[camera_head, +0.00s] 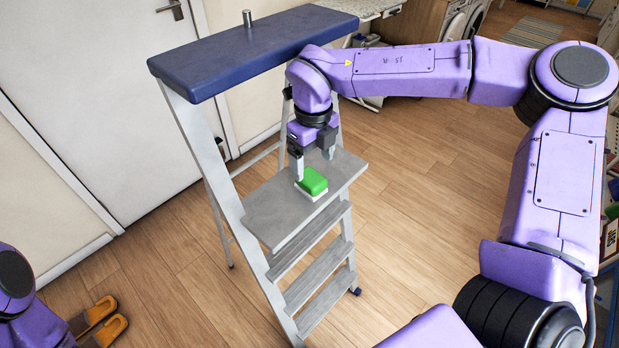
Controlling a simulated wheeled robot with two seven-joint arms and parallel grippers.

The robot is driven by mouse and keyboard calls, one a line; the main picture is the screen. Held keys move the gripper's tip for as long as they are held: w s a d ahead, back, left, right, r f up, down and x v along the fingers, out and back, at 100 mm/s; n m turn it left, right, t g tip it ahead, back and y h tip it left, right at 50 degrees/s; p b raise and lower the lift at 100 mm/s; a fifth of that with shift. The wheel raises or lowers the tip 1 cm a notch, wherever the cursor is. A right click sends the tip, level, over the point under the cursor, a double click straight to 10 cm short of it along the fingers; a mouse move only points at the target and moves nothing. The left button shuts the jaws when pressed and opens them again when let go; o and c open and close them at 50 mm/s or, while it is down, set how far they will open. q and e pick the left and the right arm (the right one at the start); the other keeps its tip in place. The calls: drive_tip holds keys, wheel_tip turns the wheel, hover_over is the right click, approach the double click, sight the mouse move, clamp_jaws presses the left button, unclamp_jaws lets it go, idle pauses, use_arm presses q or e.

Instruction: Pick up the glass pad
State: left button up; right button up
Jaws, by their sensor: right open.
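The glass pad (314,182) is a small block with a green top and a white underside. It lies on the grey upper step of a stepladder (262,213). My right gripper (314,168) points down just above and around the pad's far side, with its fingers apart. One finger stands at the pad's left edge, the other behind it; whether they touch it I cannot tell. My left gripper is out of view; only a purple part of my left arm shows at the lower left.
The ladder has a dark blue top (240,55) with a small metal cylinder (247,18) on it. A pair of orange slippers (100,322) lies on the wooden floor at lower left. A white door (95,95) stands behind. Shelving (611,235) lines the right edge.

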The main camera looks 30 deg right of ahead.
sight(314, 179)
wheel_tip(314, 179, down, 8)
drive_tip(key=shift+s+d+r+p, duration=0.15)
drive_tip(key=shift+p, duration=0.6)
drive_tip(key=c, duration=1.1)
